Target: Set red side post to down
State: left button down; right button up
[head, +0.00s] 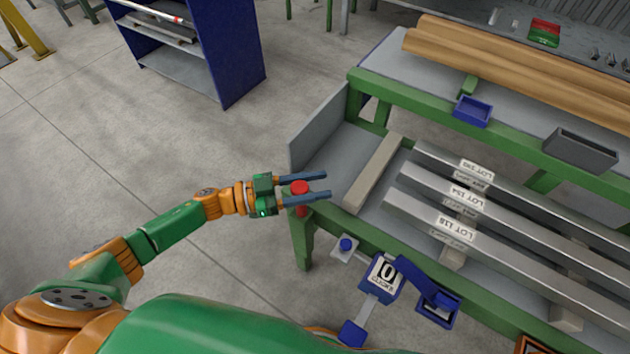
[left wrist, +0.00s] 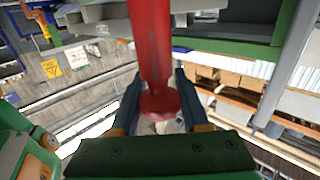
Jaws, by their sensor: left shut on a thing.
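The red side post (head: 300,188) stands at the near left corner of the green-framed runout table (head: 335,212), with its round red top showing. My left gripper (head: 325,185) reaches in from the left, its two dark blue fingers on either side of the post. It is shut on the post. In the left wrist view the red post (left wrist: 150,45) runs between the fingers of the left gripper (left wrist: 160,90), its wider rounded end close to the palm. My right gripper is in neither view.
Several metal bars with LOT labels (head: 465,196) lie across the table. A blue counter box (head: 382,278), a blue knob (head: 346,244) and a blue lever (head: 425,283) sit at its near side. A blue shelf unit (head: 225,50) stands behind. Open floor lies left.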

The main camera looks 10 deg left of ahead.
pick_arm(q)
notch_tip(320, 180, down, 3)
jog(key=shift+f+b, duration=0.1)
jog(key=shift+b, duration=0.7)
jog(key=shift+s, duration=0.1)
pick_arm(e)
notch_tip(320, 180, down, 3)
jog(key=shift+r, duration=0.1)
pick_arm(q)
jog(key=shift+f, duration=0.1)
jog(key=shift+c, duration=1.9)
grip_release()
jog(key=shift+a, duration=0.1)
jog(key=b+v, duration=0.1)
jog(key=v, duration=0.6)
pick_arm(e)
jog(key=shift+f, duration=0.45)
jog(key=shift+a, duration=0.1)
